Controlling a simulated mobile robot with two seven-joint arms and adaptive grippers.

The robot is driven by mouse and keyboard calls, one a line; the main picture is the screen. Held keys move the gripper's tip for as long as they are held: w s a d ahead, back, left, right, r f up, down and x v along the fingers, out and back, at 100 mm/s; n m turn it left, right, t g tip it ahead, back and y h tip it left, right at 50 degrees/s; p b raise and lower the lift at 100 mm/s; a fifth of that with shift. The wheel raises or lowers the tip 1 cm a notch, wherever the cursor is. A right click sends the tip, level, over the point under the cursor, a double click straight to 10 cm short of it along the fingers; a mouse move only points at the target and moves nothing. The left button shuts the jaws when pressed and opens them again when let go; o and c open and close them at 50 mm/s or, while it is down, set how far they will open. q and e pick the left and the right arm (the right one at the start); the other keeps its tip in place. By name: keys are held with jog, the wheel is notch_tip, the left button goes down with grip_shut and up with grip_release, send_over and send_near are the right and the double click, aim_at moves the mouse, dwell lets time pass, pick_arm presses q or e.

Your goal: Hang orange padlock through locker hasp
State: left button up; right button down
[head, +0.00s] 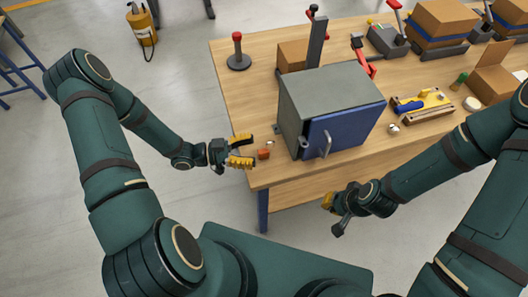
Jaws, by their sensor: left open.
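The small orange padlock (264,154) lies on the table near its left front edge, with a small bright metal bit beside it that may be its shackle. The locker (325,85) is a grey box with a blue door (348,127) and a silver handle. A small metal fitting (304,143) at the door's left edge looks like the hasp. My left gripper (250,150) is open and empty, its yellow fingers just left of the padlock and apart from it. My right gripper (332,205) is in front of the table, below the locker; its fingers are mostly hidden.
A black stand with a red knob (238,56) is at the back left. A cardboard box (292,56) and red-handled clamps (363,56) stand behind the locker. The table's left side is mostly clear.

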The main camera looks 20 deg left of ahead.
aim_at(266, 149)
pick_arm(q)
jog(key=shift+w+f+x, duration=0.1)
jog(key=shift+f+x, duration=0.05)
jog(key=shift+x, duration=1.1)
jog(key=shift+w+f+x, duration=0.1)
jog(key=shift+w+x, duration=0.05)
jog(key=shift+x, duration=1.1)
jog(key=shift+o, duration=0.2)
jog(key=shift+a, duration=0.1)
jog(key=c, duration=1)
jog(key=shift+s, duration=0.1)
grip_shut()
jog(key=shift+f, duration=0.1)
